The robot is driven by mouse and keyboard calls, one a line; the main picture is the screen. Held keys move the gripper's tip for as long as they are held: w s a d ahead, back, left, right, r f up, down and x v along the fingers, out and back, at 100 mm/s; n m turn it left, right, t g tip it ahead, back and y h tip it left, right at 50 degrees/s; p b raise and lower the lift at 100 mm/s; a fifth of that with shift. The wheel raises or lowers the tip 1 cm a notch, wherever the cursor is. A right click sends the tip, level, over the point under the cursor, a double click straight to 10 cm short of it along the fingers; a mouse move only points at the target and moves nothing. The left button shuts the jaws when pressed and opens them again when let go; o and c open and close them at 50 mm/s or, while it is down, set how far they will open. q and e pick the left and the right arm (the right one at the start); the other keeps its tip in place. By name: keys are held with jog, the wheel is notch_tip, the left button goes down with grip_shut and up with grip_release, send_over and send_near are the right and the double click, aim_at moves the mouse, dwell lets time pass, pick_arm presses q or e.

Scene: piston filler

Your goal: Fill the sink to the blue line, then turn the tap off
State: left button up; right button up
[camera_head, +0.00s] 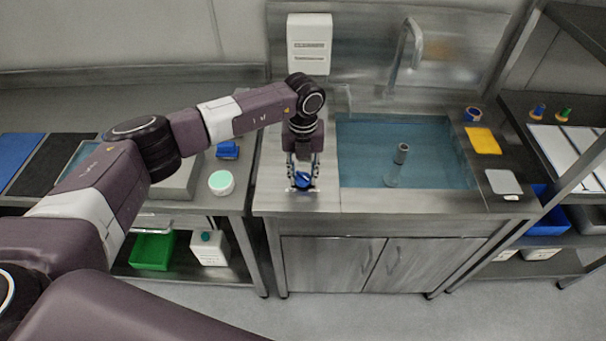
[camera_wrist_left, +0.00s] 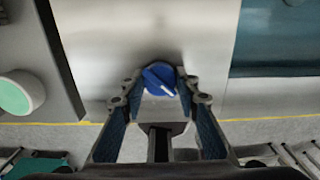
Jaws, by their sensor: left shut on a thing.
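The sink (camera_head: 345,150) is a rectangular basin set in a steel counter, with bluish water in it and an upright grey pipe (camera_head: 402,153) standing in it. I cannot make out a separate blue line. The curved metal faucet (camera_head: 416,45) rises behind the basin. A blue knob (camera_head: 303,180) with a white mark sits on the counter left of the basin; it also shows in the left wrist view (camera_wrist_left: 160,79). My left gripper (camera_head: 303,184) points down and is shut on the blue knob. My right gripper is not in view.
A yellow cloth (camera_head: 483,140) and a grey pad (camera_head: 503,182) lie on the counter right of the sink. A white dispenser (camera_head: 309,45) hangs on the back wall. A round white tub with a green top (camera_head: 221,182) stands on the left bench.

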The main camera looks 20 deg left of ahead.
aim_at(303, 177)
pick_arm(q)
jog(key=o, duration=1.2)
jog(key=shift+c, duration=0.2)
jog(key=shift+r, duration=0.1)
notch_tip(303, 177, up, 12)
